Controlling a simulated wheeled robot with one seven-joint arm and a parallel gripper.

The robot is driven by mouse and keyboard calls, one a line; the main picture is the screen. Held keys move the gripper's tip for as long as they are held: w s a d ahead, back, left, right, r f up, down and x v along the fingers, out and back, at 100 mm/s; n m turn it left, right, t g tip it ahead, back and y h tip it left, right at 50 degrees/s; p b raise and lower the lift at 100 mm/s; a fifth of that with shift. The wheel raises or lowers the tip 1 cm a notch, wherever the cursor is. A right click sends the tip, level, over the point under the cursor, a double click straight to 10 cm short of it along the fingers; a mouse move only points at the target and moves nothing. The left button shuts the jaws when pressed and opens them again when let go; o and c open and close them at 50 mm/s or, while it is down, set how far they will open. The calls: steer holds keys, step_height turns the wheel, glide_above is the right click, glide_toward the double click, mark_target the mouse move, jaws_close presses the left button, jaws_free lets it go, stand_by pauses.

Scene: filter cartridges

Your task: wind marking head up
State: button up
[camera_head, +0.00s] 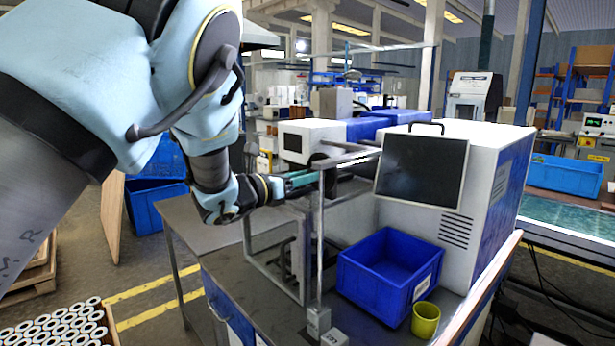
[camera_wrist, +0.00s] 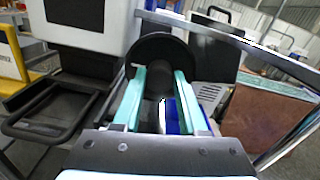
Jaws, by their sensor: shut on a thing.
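The marking head (camera_head: 312,138) is a white and blue box with a dark front window, raised above the grey bench in the head view. My gripper (camera_head: 314,178), with teal fingers, reaches in from the left just below it. In the wrist view, my gripper (camera_wrist: 160,88) is closed around a black grip (camera_wrist: 157,84) standing out from a round black handwheel (camera_wrist: 162,48). The wheel is mostly hidden by the frame and my fingers in the head view. The white housing (camera_wrist: 75,18) at the wrist view's upper left appears to be part of the marking machine.
A metal frame post (camera_head: 321,245) and its top bar stand close to my gripper. A blue bin (camera_head: 376,295), a yellow cup (camera_head: 425,320) and a white cabinet with a dark screen (camera_head: 421,170) are to the right. White cartridges (camera_head: 60,328) fill the lower left corner.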

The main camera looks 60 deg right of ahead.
jaws_close()
